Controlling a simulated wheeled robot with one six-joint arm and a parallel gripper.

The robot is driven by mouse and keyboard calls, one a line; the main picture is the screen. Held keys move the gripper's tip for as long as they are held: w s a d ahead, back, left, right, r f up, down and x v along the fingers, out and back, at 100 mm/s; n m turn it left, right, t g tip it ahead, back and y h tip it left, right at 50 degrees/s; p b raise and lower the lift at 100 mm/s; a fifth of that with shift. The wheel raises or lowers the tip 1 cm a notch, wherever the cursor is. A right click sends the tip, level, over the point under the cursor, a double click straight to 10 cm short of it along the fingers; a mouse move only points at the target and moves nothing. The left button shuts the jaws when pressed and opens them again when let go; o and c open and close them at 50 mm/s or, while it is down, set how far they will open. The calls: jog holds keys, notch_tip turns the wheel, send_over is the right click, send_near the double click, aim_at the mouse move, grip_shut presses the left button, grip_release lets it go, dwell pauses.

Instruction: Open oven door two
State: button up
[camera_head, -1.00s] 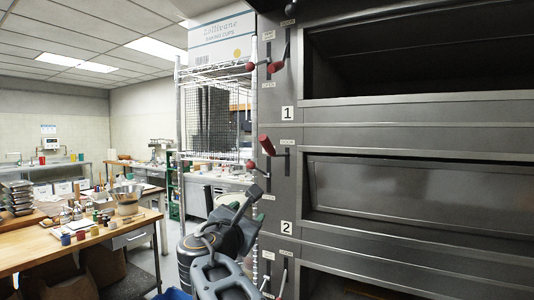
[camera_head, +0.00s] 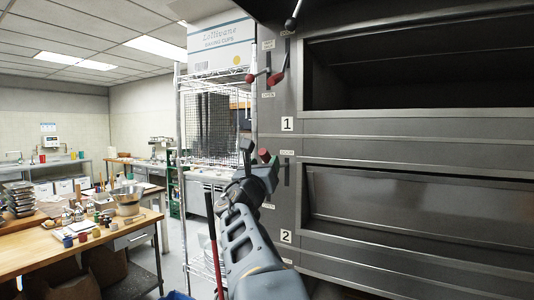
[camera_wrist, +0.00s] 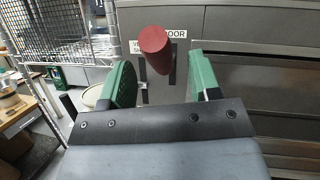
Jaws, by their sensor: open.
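Oven door two (camera_head: 420,205) is the closed grey panel in the middle deck, above the plate marked 2 (camera_head: 286,236). A red-knobbed lever (camera_wrist: 154,42) under a DOOR label stands at the oven's left column. In the head view its red knob (camera_head: 263,155) shows just at my gripper's tip. My gripper (camera_wrist: 155,82) is open, and its green-padded fingers stand either side of the red knob in the wrist view. The knob appears beyond or between the fingertips; contact cannot be told. In the head view my gripper (camera_head: 258,168) hides most of the lever.
Deck one (camera_head: 420,75) above is open and dark, with red-knobbed levers (camera_head: 276,78) at its left. A wire rack (camera_head: 208,120) stands close left of the oven, with a carton (camera_head: 222,45) on top. A cluttered wooden table (camera_head: 70,255) is at the left.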

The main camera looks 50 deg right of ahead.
aim_at(265, 162)
jog(key=shift+p+x, duration=0.45)
jog(key=shift+x, duration=1.15)
grip_shut()
